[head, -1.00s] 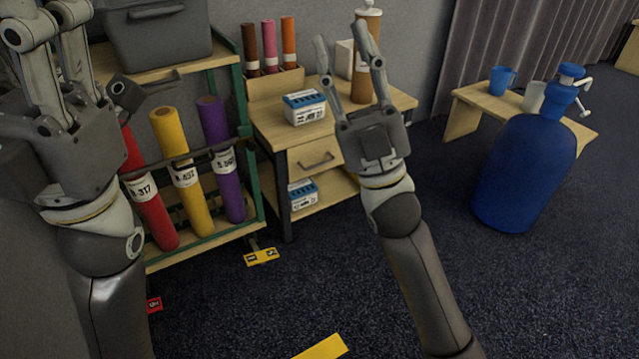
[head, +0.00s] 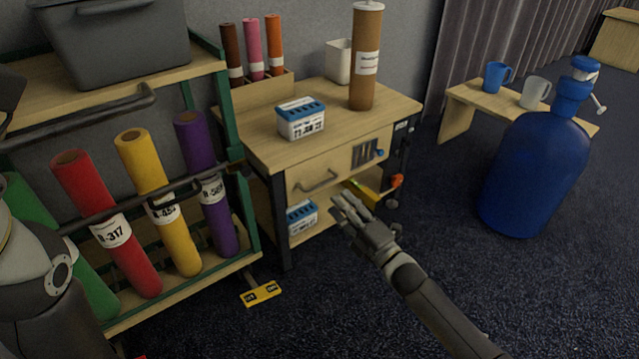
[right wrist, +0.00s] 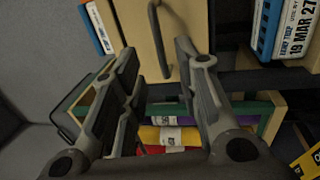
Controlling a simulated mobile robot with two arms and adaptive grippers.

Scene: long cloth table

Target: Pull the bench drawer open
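The bench drawer (head: 340,167) is a light wooden front under the bench top (head: 270,140) and looks shut. Its dark curved handle (head: 318,181) is on the left part of the front. My right gripper (head: 346,203) is in front of the bench, just below and right of the handle in the head view. In the right wrist view the gripper (right wrist: 157,49) is open, and the handle (right wrist: 166,40) shows in the gap between the fingertips, with no clear contact. Only a dark piece of my left gripper (head: 8,95) shows at the left edge; its fingers are hidden.
A labelled blue-and-white box (head: 301,121) and a brown cylinder (head: 365,60) stand on the bench. A similar box (head: 301,217) is on the lower shelf. A rack of coloured rolls (head: 165,205) stands left. A big blue bottle (head: 535,175) stands right. Floor in front is mostly clear.

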